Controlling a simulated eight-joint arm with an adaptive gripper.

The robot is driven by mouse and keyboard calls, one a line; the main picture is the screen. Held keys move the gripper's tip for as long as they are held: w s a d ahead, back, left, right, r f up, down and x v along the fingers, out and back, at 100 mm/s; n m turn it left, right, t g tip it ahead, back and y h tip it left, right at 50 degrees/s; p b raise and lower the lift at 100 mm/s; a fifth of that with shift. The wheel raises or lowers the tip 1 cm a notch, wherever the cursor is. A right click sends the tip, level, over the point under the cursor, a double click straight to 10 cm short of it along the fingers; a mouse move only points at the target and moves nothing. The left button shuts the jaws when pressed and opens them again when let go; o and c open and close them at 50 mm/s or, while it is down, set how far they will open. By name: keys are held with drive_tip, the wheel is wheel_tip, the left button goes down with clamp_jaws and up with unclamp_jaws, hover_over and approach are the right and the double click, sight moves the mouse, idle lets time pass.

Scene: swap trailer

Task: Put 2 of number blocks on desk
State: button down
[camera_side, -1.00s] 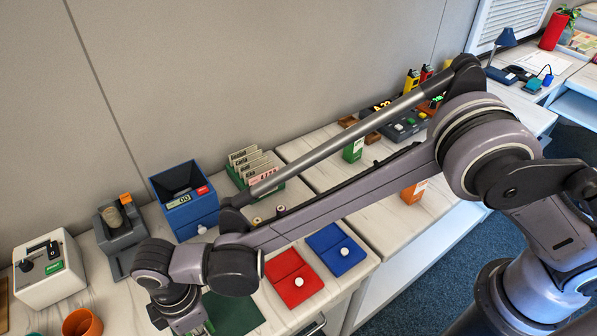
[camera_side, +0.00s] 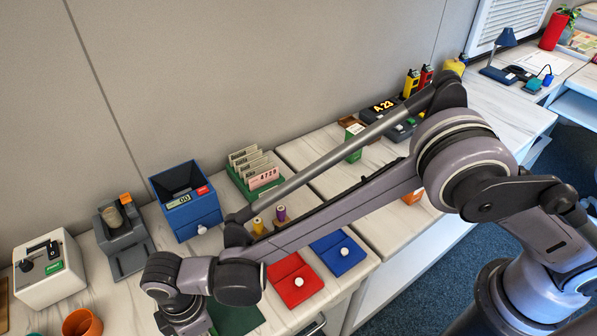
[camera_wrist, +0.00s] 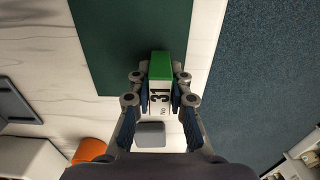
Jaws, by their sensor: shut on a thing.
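My gripper (camera_wrist: 160,80) is shut on a number block (camera_wrist: 160,95), white with a green end and marked "No 31". In the wrist view the block's green end overlaps the edge of a dark green mat (camera_wrist: 105,40). I cannot tell whether it touches the mat. In the side view my gripper (camera_side: 187,326) is at the bottom edge, beside the green mat (camera_side: 236,320), and the held block is hidden. Another green and white block (camera_side: 353,147) stands on the desk further back. An orange block (camera_side: 411,197) is partly hidden by my arm.
A red mat (camera_side: 282,271) and a blue mat (camera_side: 355,262), each with a white knob, lie to the right. A blue bin (camera_side: 190,215), a grey device (camera_side: 130,255), a white box (camera_side: 50,282) and an orange cup (camera_side: 82,324) stand left. A card rack (camera_side: 240,180) is behind.

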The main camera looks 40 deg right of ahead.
drive_tip(key=shift+f, duration=0.35)
drive_tip(key=c, duration=1.2)
unclamp_jaws()
